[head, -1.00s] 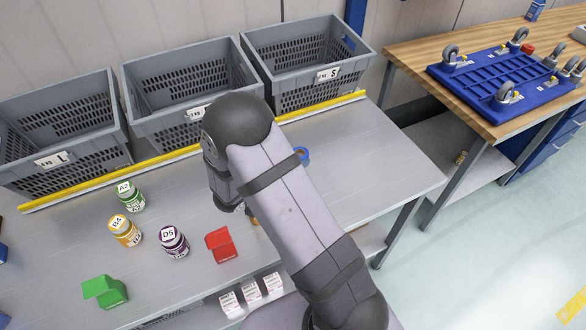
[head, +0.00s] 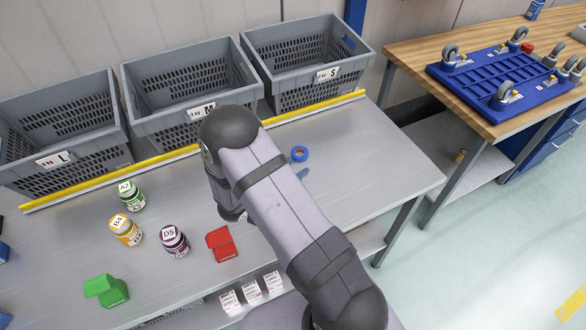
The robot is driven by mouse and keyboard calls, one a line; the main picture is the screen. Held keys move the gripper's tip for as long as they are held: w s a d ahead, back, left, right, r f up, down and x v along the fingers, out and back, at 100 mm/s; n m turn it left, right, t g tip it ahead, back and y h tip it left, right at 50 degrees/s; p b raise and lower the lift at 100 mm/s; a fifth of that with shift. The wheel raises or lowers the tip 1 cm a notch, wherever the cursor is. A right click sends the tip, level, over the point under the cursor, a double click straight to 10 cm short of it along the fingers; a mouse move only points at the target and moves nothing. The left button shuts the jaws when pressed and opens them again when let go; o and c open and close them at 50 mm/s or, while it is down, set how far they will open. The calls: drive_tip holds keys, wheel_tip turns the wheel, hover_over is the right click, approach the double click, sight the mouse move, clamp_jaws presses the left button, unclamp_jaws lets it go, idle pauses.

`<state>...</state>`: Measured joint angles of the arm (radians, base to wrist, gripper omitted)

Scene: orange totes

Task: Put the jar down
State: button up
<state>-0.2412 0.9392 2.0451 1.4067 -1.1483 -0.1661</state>
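Three jars stand upright on the grey table: a green one labelled A2 (head: 131,196), a yellow one labelled B4 (head: 125,230) and a purple one labelled D5 (head: 174,241). My arm crosses the middle of the head view, with its wrist end right of the jars, above the table. My gripper is hidden behind the arm, so its fingers and anything between them do not show. I cannot tell which jar the task means, or whether another is held.
A red block (head: 221,244) lies right of the purple jar, and a green block (head: 105,291) at front left. A blue ring (head: 299,154) lies right of my arm. Grey crates L (head: 62,160), M (head: 190,125) and S (head: 310,80) stand behind a yellow strip (head: 165,157).

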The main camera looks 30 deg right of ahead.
drive_tip(key=o, duration=0.4)
drive_tip(key=shift+c, duration=0.2)
drive_tip(key=shift+r, duration=0.1)
drive_tip(key=shift+r, duration=0.1)
drive_tip(key=shift+s+a, duration=0.1)
drive_tip(key=shift+a, duration=0.25)
drive_tip(key=b+v, duration=0.1)
drive_tip(key=v, duration=0.3)
drive_tip(key=shift+a, duration=0.1)
wheel_tip(320, 180, up, 6)
drive_tip(key=shift+s+f+b, duration=0.1)
drive_tip(key=shift+f+b, duration=0.1)
drive_tip(key=shift+b, duration=0.4)
drive_tip(key=shift+r, duration=0.85)
